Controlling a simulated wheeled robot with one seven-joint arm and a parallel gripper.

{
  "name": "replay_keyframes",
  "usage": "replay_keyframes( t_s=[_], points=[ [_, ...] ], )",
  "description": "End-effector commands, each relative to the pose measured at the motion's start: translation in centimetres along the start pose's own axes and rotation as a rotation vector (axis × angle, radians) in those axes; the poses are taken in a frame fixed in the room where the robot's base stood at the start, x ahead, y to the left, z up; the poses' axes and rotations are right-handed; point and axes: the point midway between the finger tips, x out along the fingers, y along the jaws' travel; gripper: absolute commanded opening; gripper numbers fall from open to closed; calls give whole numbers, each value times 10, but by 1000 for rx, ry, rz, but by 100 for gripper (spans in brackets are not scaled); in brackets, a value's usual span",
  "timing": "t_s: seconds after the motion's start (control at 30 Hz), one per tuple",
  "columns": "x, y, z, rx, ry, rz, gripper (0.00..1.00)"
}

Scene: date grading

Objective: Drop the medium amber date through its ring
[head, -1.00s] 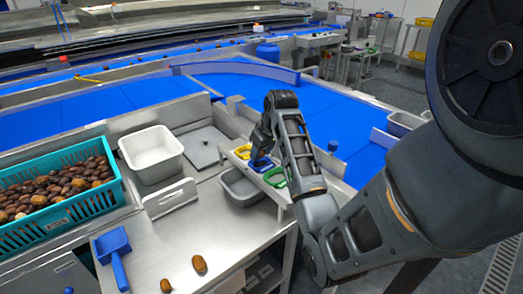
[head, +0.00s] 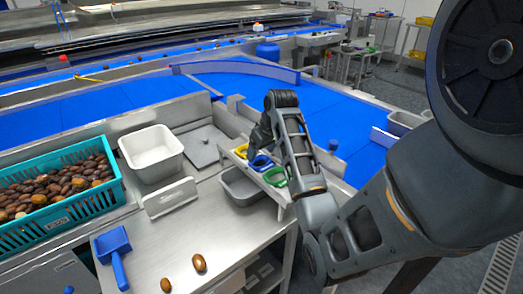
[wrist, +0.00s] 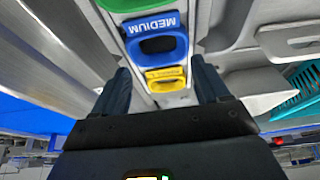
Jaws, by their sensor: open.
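The blue ring labelled MEDIUM (wrist: 157,44) is in the upper middle of the wrist view, its opening dark. It also shows in the head view (head: 262,164), between the yellow ring (head: 241,152) and the green ring (head: 275,177). My gripper (wrist: 161,86) is open over the ring rack, with one finger at each side of the picture and no date visible between them. In the head view my gripper (head: 260,145) is right by the blue ring. No amber date shows at the ring, and the inside below it is hidden. Two brown dates (head: 199,263) (head: 166,285) lie on the steel table.
A teal crate of dates (head: 75,214) stands at the left, beside a white bin (head: 151,166). A blue scoop (head: 113,255) lies on the table in front. A grey tub (head: 240,190) sits beside the ring rack. The blue conveyor (head: 305,105) runs behind.

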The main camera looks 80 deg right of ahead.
Motion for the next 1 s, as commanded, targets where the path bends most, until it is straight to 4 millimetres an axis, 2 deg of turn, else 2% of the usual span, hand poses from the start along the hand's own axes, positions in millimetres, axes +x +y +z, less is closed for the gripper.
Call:
replay_keyframes(
  t_s=[0.37,1.0],
  points=[
    [-2,0,-1,0,0,0,74],
    [-40,0,-18,-1,2,1,74]
  ],
)
